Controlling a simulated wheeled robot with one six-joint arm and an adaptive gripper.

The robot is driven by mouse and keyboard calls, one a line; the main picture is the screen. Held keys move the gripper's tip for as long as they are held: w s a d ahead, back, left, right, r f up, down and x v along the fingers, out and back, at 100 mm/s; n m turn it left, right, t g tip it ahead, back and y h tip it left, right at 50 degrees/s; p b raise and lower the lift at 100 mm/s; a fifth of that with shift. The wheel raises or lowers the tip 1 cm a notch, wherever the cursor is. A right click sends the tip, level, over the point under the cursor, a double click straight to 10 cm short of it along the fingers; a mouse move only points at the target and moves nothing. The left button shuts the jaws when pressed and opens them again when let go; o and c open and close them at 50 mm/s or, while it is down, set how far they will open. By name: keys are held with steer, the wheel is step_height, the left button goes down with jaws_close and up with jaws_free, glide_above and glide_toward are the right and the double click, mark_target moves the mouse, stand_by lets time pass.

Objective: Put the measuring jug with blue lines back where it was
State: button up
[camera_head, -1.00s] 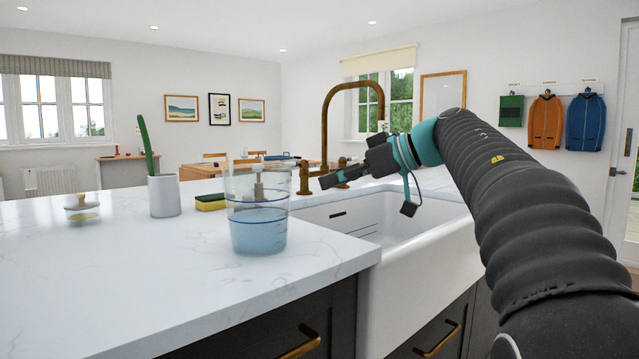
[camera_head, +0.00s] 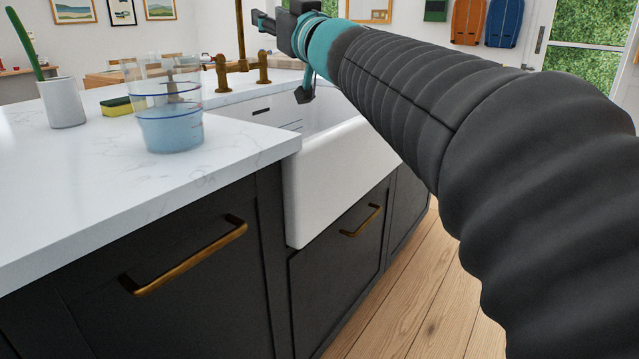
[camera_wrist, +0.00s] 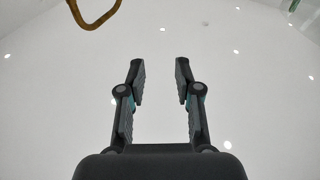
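The clear measuring jug with blue lines (camera_head: 168,108) stands upright on the white worktop (camera_head: 70,180), left of the sink and near the front edge. It holds bluish liquid. My gripper (camera_head: 256,20) is raised above the sink, to the right of and higher than the jug, well apart from it. In the wrist view my gripper (camera_wrist: 158,72) has its two fingers spread with nothing between them. The wrist camera faces the ceiling, so the jug is out of that view.
A white sink (camera_head: 330,160) with a brass tap (camera_head: 240,75) lies right of the jug. A yellow-green sponge (camera_head: 116,106) and a white pot (camera_head: 62,103) with a green stem stand left of it. Dark drawers with brass handles (camera_head: 185,262) are below; wooden floor is at right.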

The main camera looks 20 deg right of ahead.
steer(key=s+d+f+m+g+h, duration=0.3)
steer(key=s+f+h, duration=0.15)
steer(key=f, duration=0.45)
steer(key=s+d+f+m+g+h, duration=0.25)
steer(key=s+f+h, duration=0.2)
steer(key=f, duration=0.55)
steer(key=s+a+f+g+y, duration=0.2)
steer(key=s+a+f+g, duration=0.1)
steer(key=s+f, duration=0.6)
steer(key=s+a+f+n+g+y, duration=0.1)
steer(key=s+a+f+g+y, duration=0.1)
steer(key=s+f+g, duration=0.4)
steer(key=s+a+f, duration=0.1)
steer(key=s+f, duration=0.3)
steer(key=f, duration=0.4)
steer(key=shift+s+a+f, duration=0.2)
steer(key=shift+a+f, duration=0.05)
steer(key=shift+f, duration=0.15)
steer(key=shift+n, duration=0.25)
